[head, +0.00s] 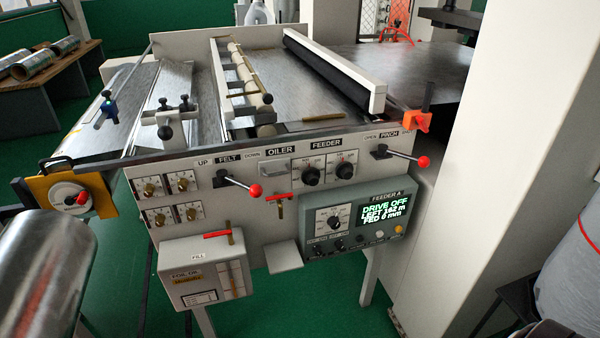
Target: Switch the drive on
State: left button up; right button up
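The grey control box (350,224) labelled FEEDER A hangs on the front of the machine, right of centre. Its display (384,208) reads DRIVE OFF, LEFT 162 m, FED 0 mm in green and white. A round dial (338,217) sits left of the display. Along the lower edge are small dark controls (339,245), a pale button (379,235) and a yellow-orange button (398,229). Their small labels are too small to read. Neither of my grippers is in view.
Red-knobbed levers stick out at FELT (238,186) and PINCH (404,157). Two black FEEDER knobs (328,170) sit between. A foil oil box (205,268) hangs at lower left. A shiny cylinder (38,275) fills the left foreground. A pale column (480,170) stands right.

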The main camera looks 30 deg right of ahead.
aim_at(317, 249)
jog(key=z, duration=1.4)
